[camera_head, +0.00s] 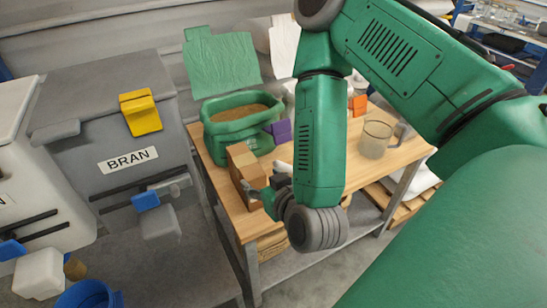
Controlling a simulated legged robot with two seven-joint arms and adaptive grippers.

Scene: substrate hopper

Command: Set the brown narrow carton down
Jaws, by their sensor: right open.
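The brown narrow carton (237,160) stands upright on the wooden bench top (221,187), near its left edge. My right gripper (257,190) is at the lower right side of the carton, with its jaws open. The wrist and forearm of my right arm hide part of the gripper. I cannot tell whether a finger still touches the carton. My left gripper is not in view.
A green tub (222,141) of tan material stands behind the carton, with a purple clip (280,131) beside it. A clear jug (374,139) stands at the right. The grey BRAN hopper (100,135) is left of the bench.

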